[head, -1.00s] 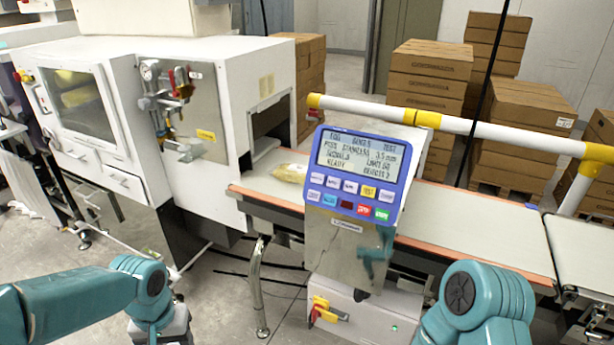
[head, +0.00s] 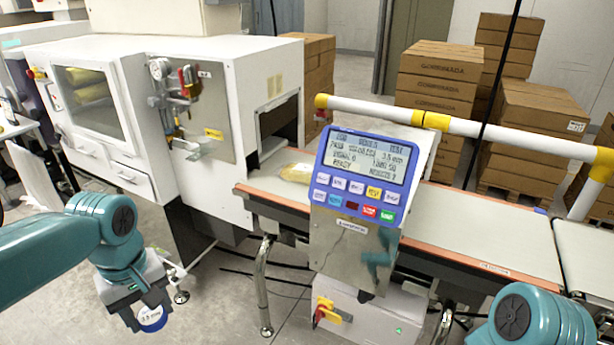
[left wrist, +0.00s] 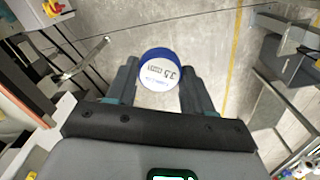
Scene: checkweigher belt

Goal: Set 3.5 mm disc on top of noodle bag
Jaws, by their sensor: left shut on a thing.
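The 3.5 mm disc (left wrist: 158,70) has a white printed face and a blue rim. My left gripper (left wrist: 158,88) is shut on it, with one finger on each side. In the head view the disc (head: 151,317) shows at the tip of my left gripper (head: 140,312), low at the left, in front of the machine and over the floor. The noodle bag (head: 297,173), yellowish and clear, lies on the belt near the tunnel mouth, partly behind the display panel. My right gripper is out of view; only part of its arm shows at lower right.
The blue-framed display panel (head: 365,175) stands in front of the belt (head: 465,225). A white machine (head: 215,90) with a tunnel is at the left. A white and yellow rail (head: 480,127) runs behind the belt. Stacked cartons (head: 435,85) stand beyond.

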